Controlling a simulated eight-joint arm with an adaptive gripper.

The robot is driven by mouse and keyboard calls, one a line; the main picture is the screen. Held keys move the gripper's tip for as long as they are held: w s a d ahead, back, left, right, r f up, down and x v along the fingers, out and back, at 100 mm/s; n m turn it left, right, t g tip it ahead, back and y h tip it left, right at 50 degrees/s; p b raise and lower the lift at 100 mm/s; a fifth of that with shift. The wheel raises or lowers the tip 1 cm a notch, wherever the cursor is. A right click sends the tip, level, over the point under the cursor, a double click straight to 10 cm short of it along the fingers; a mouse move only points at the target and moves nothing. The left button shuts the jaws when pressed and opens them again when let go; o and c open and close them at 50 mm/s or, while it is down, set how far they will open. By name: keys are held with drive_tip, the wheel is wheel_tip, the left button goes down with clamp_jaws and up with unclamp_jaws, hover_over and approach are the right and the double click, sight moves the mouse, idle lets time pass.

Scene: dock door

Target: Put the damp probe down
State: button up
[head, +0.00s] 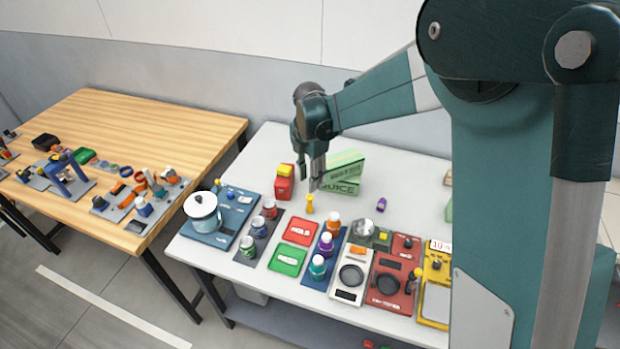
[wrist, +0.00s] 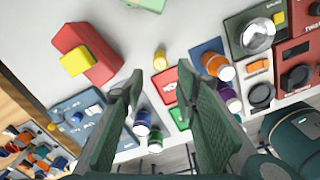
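A small yellow upright piece (head: 309,203), which looks like the damp probe, stands on the white table just below my gripper (head: 316,184). It also shows in the wrist view (wrist: 160,58), just beyond the gap between my fingertips (wrist: 159,72). My fingers are spread wide, with clear space on both sides of the yellow piece. Neither finger is seen touching it, and nothing is held between them.
A red box with a yellow top (head: 284,183) and green boxes (head: 344,172) stand behind. Red and green trays (head: 299,231), jars, a pot (head: 203,212) and small devices fill the front edge. A wooden table (head: 150,115) stands left. White table around the yellow piece is bare.

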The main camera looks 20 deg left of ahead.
drive_tip(key=shift+d+r, duration=0.1)
idle(0.3)
drive_tip(key=s+d+r+m+t, duration=0.1)
drive_tip(key=s+d+r+m, duration=0.1)
drive_tip(key=d+r+m, duration=0.55)
drive_tip(key=s+d+r+m+t+y, duration=0.15)
drive_tip(key=d+r, duration=0.25)
drive_tip(key=d, duration=0.6)
drive_tip(key=s+d+r+m+t+h, duration=0.1)
drive_tip(key=s+d+r+m, duration=0.2)
drive_tip(key=d+r+m, duration=0.45)
drive_tip(key=s+d+f+m+t, duration=0.1)
drive_tip(key=s+d+m+t, duration=0.2)
drive_tip(key=s+d+m, duration=1.1)
drive_tip(key=s+d, duration=0.5)
drive_tip(key=d, duration=0.3)
drive_tip(key=shift+s+d+t, duration=0.15)
drive_tip(key=shift+d+t, duration=0.2)
drive_tip(key=shift+d, duration=0.05)
